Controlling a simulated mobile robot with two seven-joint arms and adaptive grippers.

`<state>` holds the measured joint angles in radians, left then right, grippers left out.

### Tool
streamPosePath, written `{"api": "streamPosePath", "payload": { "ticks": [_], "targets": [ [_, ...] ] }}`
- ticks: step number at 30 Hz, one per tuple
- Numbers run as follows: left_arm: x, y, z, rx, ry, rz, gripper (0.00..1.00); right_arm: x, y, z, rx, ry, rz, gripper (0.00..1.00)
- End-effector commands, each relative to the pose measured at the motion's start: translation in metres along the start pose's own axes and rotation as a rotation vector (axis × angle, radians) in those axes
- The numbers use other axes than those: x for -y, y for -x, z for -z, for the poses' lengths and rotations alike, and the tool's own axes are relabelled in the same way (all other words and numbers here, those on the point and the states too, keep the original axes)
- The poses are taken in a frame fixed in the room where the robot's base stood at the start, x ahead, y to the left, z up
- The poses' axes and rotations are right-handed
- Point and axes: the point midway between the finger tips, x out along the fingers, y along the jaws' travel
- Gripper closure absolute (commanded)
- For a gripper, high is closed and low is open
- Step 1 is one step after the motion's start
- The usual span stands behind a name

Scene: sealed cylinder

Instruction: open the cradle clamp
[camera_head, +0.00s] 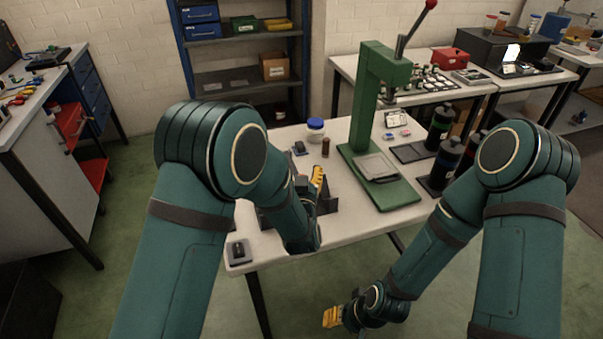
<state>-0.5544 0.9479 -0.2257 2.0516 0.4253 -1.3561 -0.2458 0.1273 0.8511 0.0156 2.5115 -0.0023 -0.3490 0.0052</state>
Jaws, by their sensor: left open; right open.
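A dark cradle (328,204) stands on the white table, mostly hidden behind my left forearm. Its clamp is not clearly visible, and I cannot tell how it stands; a small red part (301,182) shows beside the yellow fingertip. My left gripper (317,179) is at the cradle, with a yellow fingertip showing above it. The rest of this gripper is hidden, and contact cannot be told. My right gripper (333,317) is open and empty, low in front of the table and away from the cradle.
A green press (371,110) with a red-knobbed lever stands behind and right of the cradle. Dark cylinders (440,125) stand on the table's right side. A blue-lidded jar (315,130) and a brown bottle (325,147) stand behind. A small grey box (238,252) sits at the front-left corner.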

Motion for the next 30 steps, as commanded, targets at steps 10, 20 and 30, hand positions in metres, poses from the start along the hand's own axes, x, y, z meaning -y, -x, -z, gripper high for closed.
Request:
{"api": "streamPosePath", "payload": {
  "ticks": [10,20,30],
  "targets": [
    [0.0,0.0,0.0,0.0,0.0,0.0,1.0,0.0,0.0,0.0,0.0,0.0,0.0,0.53],
    [0.0,0.001,0.0,0.001,0.0,0.0,1.0,0.0,0.0,0.0,0.0,0.0,0.0,0.53],
    [0.001,-0.002,0.015,0.073,0.025,0.0,1.0,0.006,0.016,0.002,-0.002,-0.002,0.0,0.53]
  ]
}}
